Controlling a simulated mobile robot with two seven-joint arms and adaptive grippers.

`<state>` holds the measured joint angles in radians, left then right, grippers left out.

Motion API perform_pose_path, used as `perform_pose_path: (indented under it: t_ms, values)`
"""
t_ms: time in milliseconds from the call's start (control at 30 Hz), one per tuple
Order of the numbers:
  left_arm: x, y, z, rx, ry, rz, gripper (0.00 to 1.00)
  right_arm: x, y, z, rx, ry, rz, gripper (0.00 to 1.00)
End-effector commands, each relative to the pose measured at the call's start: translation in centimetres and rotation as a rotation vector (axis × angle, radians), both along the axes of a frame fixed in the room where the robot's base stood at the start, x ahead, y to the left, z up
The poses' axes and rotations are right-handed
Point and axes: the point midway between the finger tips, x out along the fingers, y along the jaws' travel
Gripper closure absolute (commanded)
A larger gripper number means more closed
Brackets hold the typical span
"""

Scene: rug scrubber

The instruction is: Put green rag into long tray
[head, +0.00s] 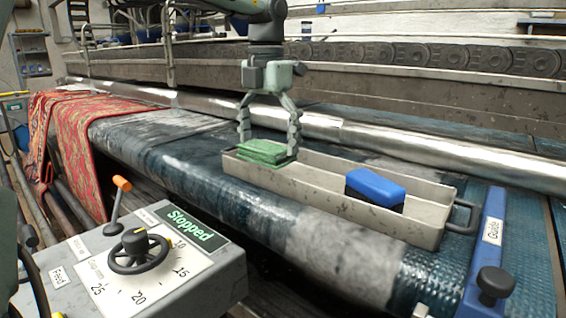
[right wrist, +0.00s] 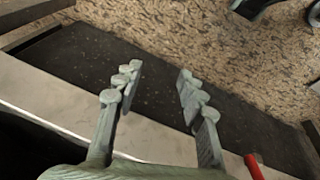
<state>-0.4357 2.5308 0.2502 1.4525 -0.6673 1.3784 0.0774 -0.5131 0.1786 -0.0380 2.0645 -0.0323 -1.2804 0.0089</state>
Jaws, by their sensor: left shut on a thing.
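The green rag (head: 262,151) is a folded pad at the left end of the long tray in the head view. My left gripper (head: 267,140) points down with its fingers on either side of the rag and is shut on it. The long tray (head: 330,201) is a grey open trough lying on the wet blue belt. My right gripper (right wrist: 157,98) is open and empty in the right wrist view.
A blue block with a black lower part (head: 375,188) sits in the tray's right half. A blue guide bar (head: 487,240) with a black knob stands right of the tray. A control box (head: 150,265) reading "Stopped" is in front. A red rug (head: 72,145) hangs at left.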

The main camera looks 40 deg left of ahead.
Motion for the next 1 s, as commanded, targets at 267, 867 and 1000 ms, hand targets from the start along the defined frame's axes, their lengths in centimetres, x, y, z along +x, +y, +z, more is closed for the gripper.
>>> perform_pose_path:
  t_ms: [267, 867, 1000]
  values:
    - [3.1, -0.3, -1.9, 0.001, -0.001, -0.001, 0.34, 0.1, 0.1, -1.0, 0.007, 0.004, 0.0, 0.6]
    - [3.1, -0.3, -5.9, 0.0, -0.001, 0.0, 0.34, 0.1, 0.0, -1.4, 0.008, 0.005, -0.001, 0.6]
    - [3.1, -0.2, -6.0, 0.0, -0.001, 0.0, 0.01, 0.1, 0.1, -1.3, 0.008, 0.005, -0.001, 0.6]
